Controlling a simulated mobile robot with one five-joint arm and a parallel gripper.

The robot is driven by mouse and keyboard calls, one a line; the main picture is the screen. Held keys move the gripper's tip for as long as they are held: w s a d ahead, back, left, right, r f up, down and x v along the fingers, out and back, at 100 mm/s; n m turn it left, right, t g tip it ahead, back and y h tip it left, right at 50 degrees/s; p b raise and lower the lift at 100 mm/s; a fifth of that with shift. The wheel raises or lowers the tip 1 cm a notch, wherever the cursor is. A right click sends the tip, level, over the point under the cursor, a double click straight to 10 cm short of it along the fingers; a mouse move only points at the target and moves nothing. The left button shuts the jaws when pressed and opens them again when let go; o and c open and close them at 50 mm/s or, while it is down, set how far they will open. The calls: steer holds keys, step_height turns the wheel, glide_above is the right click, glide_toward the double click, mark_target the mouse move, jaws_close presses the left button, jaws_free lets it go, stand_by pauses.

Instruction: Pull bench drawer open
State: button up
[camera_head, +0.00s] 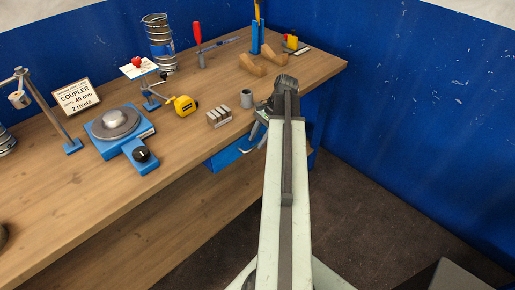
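The blue bench drawer (226,158) sits under the front edge of the wooden bench (190,215), left of my arm. A light handle-like bar (248,149) shows at its right end. My arm reaches up the middle of the picture and bends down at its far end beside the bench edge. A small grey part of my gripper (255,131) shows left of the arm, close to the drawer's front. The arm hides the rest of the gripper. I cannot tell whether its fingers are open or touch the handle. How far the drawer stands out is unclear.
On the bench are a blue device with a round grey plate (116,124), a yellow tape measure (184,106), metal blocks (219,117), a grey cup (246,98) and a coupler sign (77,97). Blue walls stand behind and right.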

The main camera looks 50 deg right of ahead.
steer(key=shift+x, duration=0.75)
steer(key=shift+r, duration=0.1)
jaws_close()
stand_by(0.8)
